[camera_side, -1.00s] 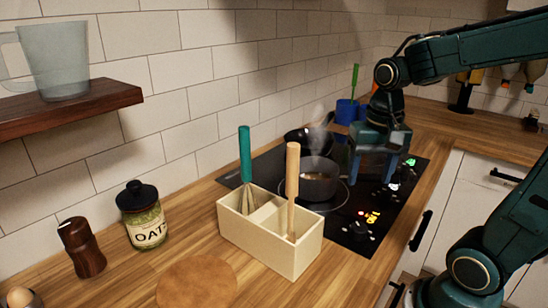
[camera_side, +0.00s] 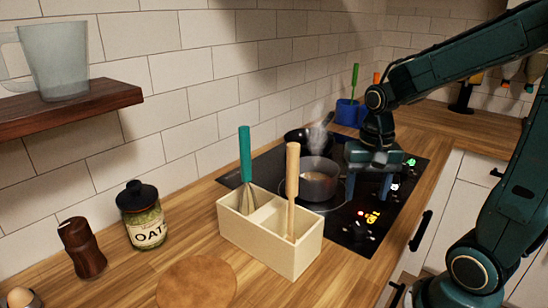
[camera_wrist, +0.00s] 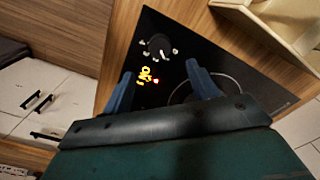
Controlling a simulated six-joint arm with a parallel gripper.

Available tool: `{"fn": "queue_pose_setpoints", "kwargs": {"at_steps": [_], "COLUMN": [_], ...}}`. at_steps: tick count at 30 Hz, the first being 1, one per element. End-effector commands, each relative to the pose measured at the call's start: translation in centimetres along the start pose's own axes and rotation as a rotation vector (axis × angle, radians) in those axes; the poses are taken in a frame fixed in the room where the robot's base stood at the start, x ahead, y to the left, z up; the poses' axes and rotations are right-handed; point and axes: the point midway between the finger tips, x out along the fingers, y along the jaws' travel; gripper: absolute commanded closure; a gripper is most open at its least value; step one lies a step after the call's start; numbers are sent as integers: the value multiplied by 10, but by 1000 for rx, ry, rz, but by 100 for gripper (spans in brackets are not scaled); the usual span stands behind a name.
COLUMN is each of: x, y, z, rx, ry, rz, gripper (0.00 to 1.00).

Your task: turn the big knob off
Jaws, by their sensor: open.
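My gripper (camera_side: 369,188) is open and empty, fingers pointing down over the right part of the black cooktop (camera_side: 330,222). A dark knob (camera_side: 361,230) stands at the cooktop's near end, apart from the fingers. It also shows in the wrist view (camera_wrist: 159,45), with pale marks around it, beyond the open fingertips (camera_wrist: 161,80). An orange-yellow lit display (camera_side: 372,217) glows beside that knob, between it and my gripper. A green lit display (camera_side: 409,162) glows farther back. My gripper hides part of the control strip, and I cannot tell which knob is the big one.
A steaming pot (camera_side: 318,187) stands just left of my gripper, with a dark pan (camera_side: 297,138) behind it. A cream utensil box (camera_side: 262,250) with a whisk and a wooden-handled tool stands at the cooktop's near left. A blue container (camera_side: 346,112) stands farther back.

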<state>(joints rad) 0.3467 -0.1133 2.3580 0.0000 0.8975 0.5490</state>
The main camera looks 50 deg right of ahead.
Motion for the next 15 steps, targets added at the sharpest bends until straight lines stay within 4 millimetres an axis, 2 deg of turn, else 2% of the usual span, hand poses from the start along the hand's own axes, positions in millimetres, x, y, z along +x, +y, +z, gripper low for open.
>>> {"fn": "queue_pose_setpoints", "kwargs": {"at_steps": [15], "x": [67], "y": [1], "z": [1], "rx": [0], "ry": [-5], "rz": [3], "gripper": [41]}}
